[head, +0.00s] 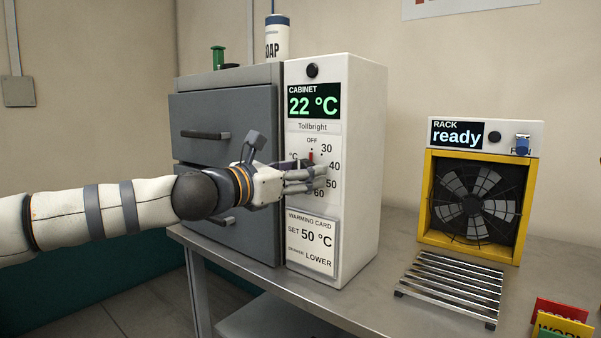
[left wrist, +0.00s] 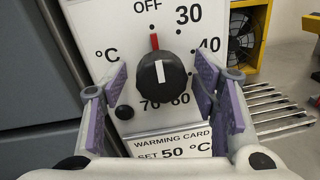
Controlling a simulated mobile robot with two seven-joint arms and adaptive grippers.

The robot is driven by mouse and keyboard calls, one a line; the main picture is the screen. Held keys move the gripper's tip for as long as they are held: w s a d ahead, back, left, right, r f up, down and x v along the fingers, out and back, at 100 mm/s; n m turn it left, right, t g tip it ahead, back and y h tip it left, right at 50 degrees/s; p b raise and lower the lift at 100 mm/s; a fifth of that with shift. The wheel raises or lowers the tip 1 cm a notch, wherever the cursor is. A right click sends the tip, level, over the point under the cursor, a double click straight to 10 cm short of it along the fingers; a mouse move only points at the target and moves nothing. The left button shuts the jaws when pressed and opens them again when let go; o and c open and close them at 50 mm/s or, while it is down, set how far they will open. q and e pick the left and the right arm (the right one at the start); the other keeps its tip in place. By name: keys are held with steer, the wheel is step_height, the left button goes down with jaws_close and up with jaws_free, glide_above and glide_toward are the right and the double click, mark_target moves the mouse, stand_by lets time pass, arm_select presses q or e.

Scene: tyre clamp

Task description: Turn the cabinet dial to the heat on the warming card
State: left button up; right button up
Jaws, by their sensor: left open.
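The black dial (left wrist: 163,84) is on the white cabinet panel (head: 365,160). Its white line and red pointer (left wrist: 154,42) point up towards OFF. The scale runs from OFF through 30, 40 and 50 to 60 and 70; in the left wrist view the 50 is hidden. The warming card (head: 311,243) below reads SET 50 °C and LOWER. The cabinet display (head: 313,104) reads 22 °C. My left gripper (head: 318,174) is open in front of the dial, with purple-padded fingers on both sides of it, apart from it in the left wrist view. My right gripper is out of view.
Grey drawers (head: 225,112) stand left of the panel, with a soap bottle (head: 277,38) on top. A yellow fan rack (head: 426,205) reading "ready" and a slatted metal rack (head: 450,290) stand to the right. Coloured cards (head: 561,310) are at the front right. Bare bench lies between cabinet and rack.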

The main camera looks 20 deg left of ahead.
arm_select(q)
steer(key=c, duration=1.2)
steer(key=shift+o, duration=0.2)
